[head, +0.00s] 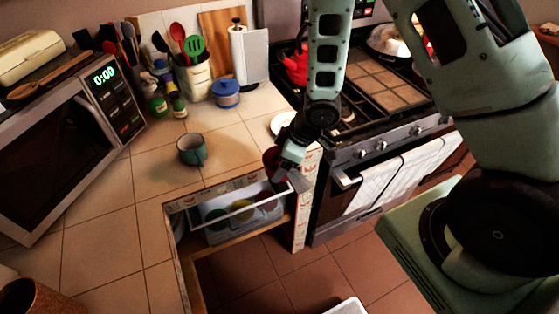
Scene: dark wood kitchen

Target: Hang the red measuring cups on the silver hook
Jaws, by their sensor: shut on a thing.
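My gripper (289,178) is at the counter's inner corner, beside the stove and just above the open shelf space under the counter. It is shut on the red measuring cups (270,158). Only a small dark red part of the cups shows at the left of the gripper; the rest is hidden behind my gripper and wrist. I cannot make out the silver hook in this view.
A teal mug (191,150) stands on the tiled counter. A pale rack (240,206) with bowls is below the counter edge. The stove (375,150) with a red kettle (297,66) is at right. The microwave (55,150) is at left.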

